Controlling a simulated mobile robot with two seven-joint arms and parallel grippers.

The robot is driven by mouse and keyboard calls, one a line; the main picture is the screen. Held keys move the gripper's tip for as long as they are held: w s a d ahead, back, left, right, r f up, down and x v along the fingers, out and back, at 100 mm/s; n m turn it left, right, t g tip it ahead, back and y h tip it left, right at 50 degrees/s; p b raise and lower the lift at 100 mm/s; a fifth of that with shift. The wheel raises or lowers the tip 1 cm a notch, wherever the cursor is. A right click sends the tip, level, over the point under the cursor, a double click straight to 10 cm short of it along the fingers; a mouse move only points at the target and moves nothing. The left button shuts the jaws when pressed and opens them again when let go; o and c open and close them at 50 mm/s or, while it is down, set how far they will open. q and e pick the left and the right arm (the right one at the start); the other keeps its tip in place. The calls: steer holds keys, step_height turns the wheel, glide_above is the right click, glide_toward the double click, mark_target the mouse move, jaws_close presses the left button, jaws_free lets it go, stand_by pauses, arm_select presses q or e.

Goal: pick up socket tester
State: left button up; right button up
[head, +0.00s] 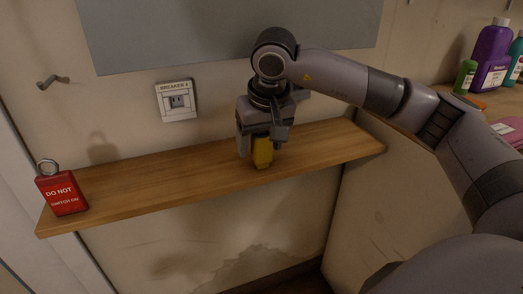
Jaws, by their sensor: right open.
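A small yellow block-like object (263,153), which looks like the socket tester, stands on the wooden shelf (160,181). My right gripper (262,150) points down over it, with its fingers around or just in front of its upper part. The fingers hide part of the yellow object, and I cannot tell whether they touch it. My right gripper is open. My left gripper is not in view.
A red "DO NOT SWITCH ON" tag (62,194) with a ring stands at the shelf's left end. A socket labelled breaker (177,101) is on the wall above. A hook (51,81) is at upper left. Bottles (490,58) stand at far right. The shelf's middle is clear.

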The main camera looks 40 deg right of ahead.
steer(key=c, duration=1.1)
steer(key=shift+o, duration=0.2)
steer(key=shift+r, duration=0.1)
